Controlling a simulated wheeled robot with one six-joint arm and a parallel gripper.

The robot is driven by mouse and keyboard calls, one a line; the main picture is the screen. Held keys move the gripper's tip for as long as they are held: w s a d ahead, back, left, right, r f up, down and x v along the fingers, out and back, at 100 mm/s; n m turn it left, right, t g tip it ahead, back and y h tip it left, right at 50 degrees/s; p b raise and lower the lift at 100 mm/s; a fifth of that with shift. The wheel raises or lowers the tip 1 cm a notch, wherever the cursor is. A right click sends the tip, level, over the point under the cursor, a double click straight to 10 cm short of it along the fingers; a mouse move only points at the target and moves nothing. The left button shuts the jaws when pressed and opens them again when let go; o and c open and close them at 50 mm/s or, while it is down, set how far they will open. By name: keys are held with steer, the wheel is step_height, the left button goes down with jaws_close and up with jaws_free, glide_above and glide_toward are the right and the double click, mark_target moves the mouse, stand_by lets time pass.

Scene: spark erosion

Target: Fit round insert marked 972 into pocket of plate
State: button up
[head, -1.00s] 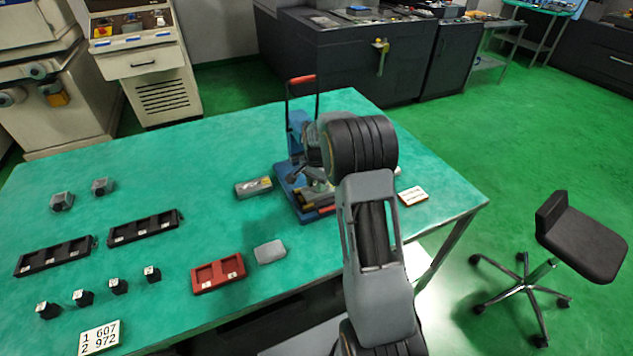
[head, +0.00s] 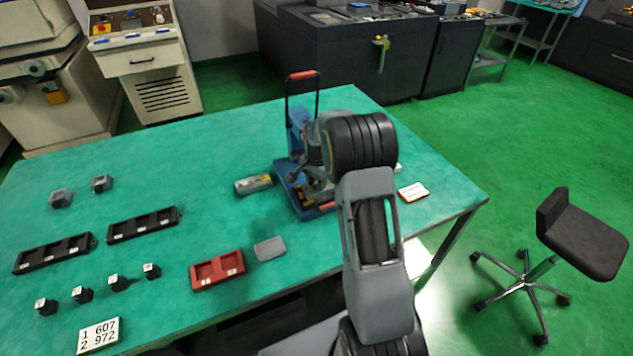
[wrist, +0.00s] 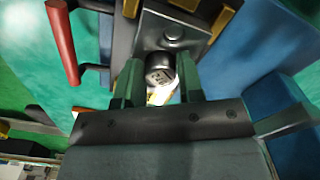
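A dark round insert (wrist: 160,68) with a pale marked face sits between the fingers of my gripper (wrist: 160,84) in the wrist view. The fingers appear closed against its sides; its number is too blurred to read. Just beyond it is a grey metal plate-like part (wrist: 172,35) with a round raised feature. I cannot tell whether the insert touches it, and I see no pocket clearly. In the head view my arm reaches to the blue fixture (head: 291,168) with a red-topped handle (head: 302,75), and hides my gripper and part of the fixture.
The green table (head: 150,200) holds several small black labelled blocks, two black trays (head: 143,225), a red tray (head: 217,270), a grey block (head: 269,249) and a card (head: 99,335) reading "1 607, 2 972".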

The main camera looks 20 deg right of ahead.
steer(key=o, duration=0.4)
steer(key=shift+o, duration=0.2)
step_height(320, 180, up, 14)
stand_by(0.5)
steer(key=shift+f, duration=0.1)
